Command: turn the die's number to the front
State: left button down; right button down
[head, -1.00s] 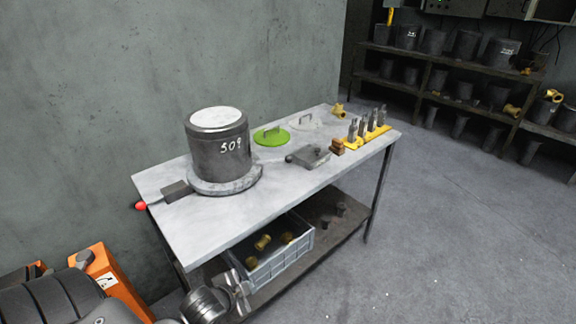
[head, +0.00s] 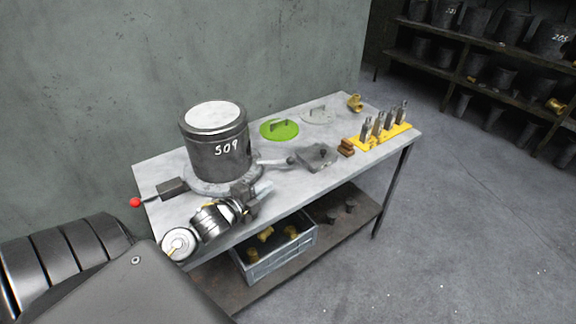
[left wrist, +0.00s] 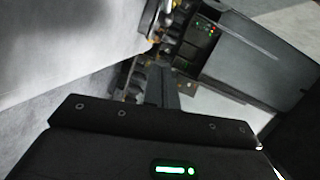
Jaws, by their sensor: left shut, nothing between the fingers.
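The die is a dark grey cylinder (head: 214,158) with a pale top and the white number 509 on its side. The number sits right of the middle of the visible side in the head view. The die stands upright on a round grey turntable (head: 200,187) on the table. My left gripper (head: 258,190) is shut and empty at the turntable's front right edge; I cannot tell whether it touches the rim. It hides part of that edge. In the left wrist view the shut fingers (left wrist: 162,85) point away; the die is not clearly identifiable there. My right gripper is out of view.
A dark block with a red-knobbed lever (head: 136,202) is left of the turntable. A grey crate (head: 275,262) is on the lower shelf.

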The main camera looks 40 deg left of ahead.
pick_arm(q)
jog(key=shift+w+d+r, duration=0.1)
jog(key=shift+w+d, duration=0.05)
jog(key=shift+w, duration=0.35)
jog(key=w+p, duration=0.1)
jog(key=w, duration=0.2)
jog(key=w+f+p, duration=0.1)
jog(key=w, duration=0.5)
jog(key=shift+w+d+f+p, duration=0.25)
jog(key=shift+w+p, duration=0.15)
jog(key=shift+w+a+f+p, duration=0.3)
jog(key=shift+w+a+p, duration=0.05)
jog(key=shift+w+a, duration=0.45)
jog(key=shift+w+a+f, duration=0.25)
jog(key=shift+w+a, duration=0.15)
jog(key=shift+a, duration=0.05)
